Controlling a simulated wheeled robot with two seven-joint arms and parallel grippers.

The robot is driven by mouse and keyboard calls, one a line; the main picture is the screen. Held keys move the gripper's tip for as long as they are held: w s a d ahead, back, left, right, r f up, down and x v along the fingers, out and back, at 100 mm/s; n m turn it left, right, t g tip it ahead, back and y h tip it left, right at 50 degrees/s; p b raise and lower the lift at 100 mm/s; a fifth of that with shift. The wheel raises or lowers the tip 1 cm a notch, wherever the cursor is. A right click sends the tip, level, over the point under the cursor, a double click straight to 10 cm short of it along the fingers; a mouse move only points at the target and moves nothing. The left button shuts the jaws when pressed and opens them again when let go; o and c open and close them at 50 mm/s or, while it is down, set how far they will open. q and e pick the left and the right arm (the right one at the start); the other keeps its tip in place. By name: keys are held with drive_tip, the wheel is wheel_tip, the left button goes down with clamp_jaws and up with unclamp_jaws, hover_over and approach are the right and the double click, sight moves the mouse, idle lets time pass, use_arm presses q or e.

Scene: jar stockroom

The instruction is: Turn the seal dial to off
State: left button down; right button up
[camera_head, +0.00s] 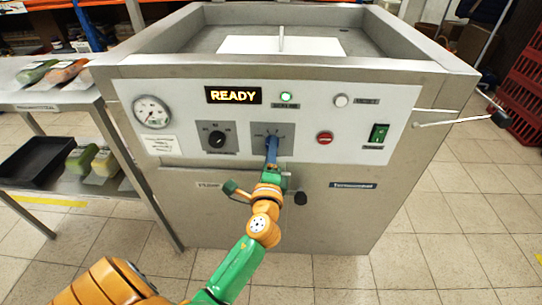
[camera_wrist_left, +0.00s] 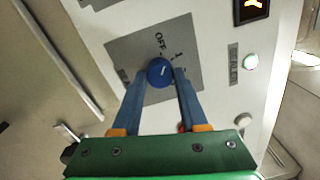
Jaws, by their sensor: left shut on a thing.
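A round blue dial (camera_wrist_left: 160,73) sits on a grey plate (camera_wrist_left: 196,85) in the left wrist view. The plate reads OFF just above the dial, with a 1 beside it. The dial has a short white mark; I cannot tell exactly which position it points to. My left gripper (camera_wrist_left: 160,76) has its two blue fingers on either side of the dial, shut on it. In the head view my left gripper (camera_head: 272,150) reaches the grey plate (camera_head: 286,133) on the front panel and hides the dial. My right gripper is not in view.
A black knob (camera_head: 217,140) is left of the gripped dial, a red button (camera_head: 324,138) and a green switch (camera_head: 379,133) right. Above are a lit READY display (camera_head: 233,95) and a green lamp (camera_head: 286,97). A steel shelf (camera_head: 40,97) stands left.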

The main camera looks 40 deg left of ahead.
use_arm(q)
drive_tip(key=shift+f+n+b, duration=0.1)
drive_tip(key=shift+n+b, duration=0.4)
drive_tip(key=shift+n, duration=0.8)
drive_tip(key=shift+c, duration=2.2)
unclamp_jaws()
drive_tip(key=b+v, duration=0.1)
drive_tip(key=v, duration=0.6)
